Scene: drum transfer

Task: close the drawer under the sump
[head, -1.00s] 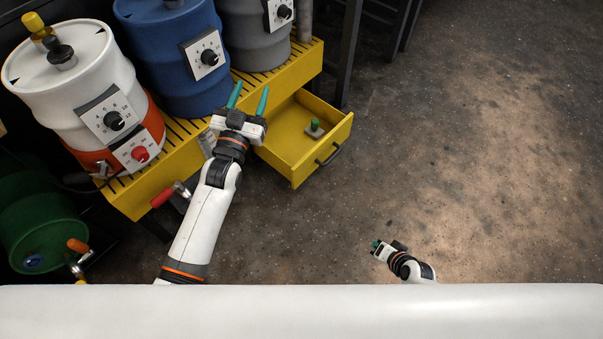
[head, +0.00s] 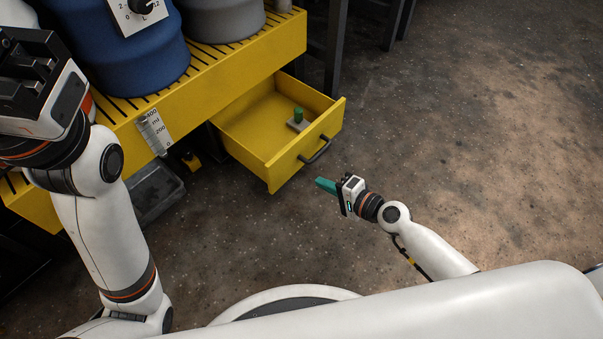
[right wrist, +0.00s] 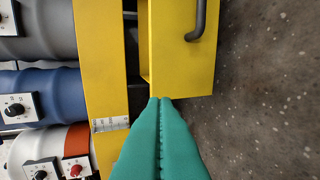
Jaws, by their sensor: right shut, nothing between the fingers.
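The yellow drawer (head: 285,168) stands pulled out from under the yellow sump (head: 235,75), its dark handle (head: 316,151) on the front. A small green-topped item (head: 298,120) sits inside. My right gripper (head: 320,184) is shut and empty, in front of and just below the drawer front in the head view. In the right wrist view its teal fingertips (right wrist: 160,99) overlap the drawer front's lower edge (right wrist: 185,75); I cannot tell whether they touch. My left gripper (head: 40,85) is at the far left; its fingertips are not clearly visible.
A blue drum (head: 130,60) and a grey drum (head: 225,18) stand on the sump's slotted top. A dark tray (head: 157,190) lies below the sump, left of the drawer. Dark posts (head: 337,50) rise behind it. The floor to the right is clear.

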